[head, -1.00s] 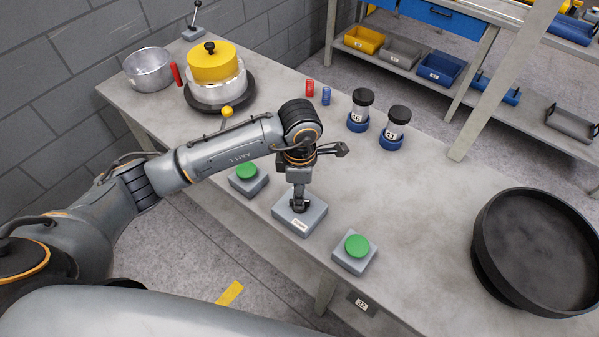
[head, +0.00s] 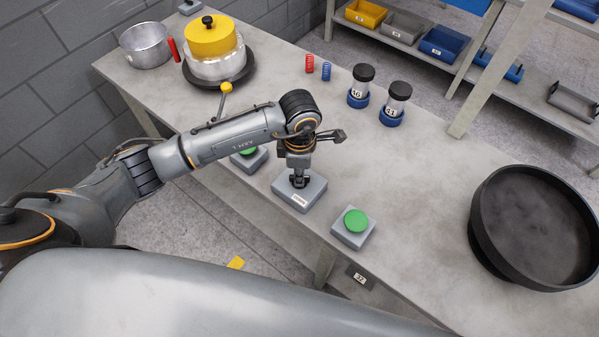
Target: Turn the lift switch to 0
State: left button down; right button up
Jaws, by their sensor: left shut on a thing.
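The lift switch is a grey box (head: 313,194) with a small white label on its front, standing near the front edge of the workbench. My left gripper (head: 299,182) points down onto the top of this box and is shut on the switch knob. The gripper hides most of the knob, so its setting cannot be told. The label is too small to read. My right gripper is not in view.
Green push buttons stand on both sides of the switch, one at right (head: 356,220) and one at left (head: 248,152), partly behind my left arm. A black round tray (head: 487,240) is at right. Two labelled jars (head: 397,97) and a yellow-topped pot (head: 211,38) stand farther back.

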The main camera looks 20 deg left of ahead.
pick_arm(q)
jog(key=m, duration=0.4)
jog(key=shift+w+r, duration=0.1)
jog(key=m, duration=0.2)
jog(key=shift+m, duration=0.3)
jog(key=c, duration=1.3)
grip_release()
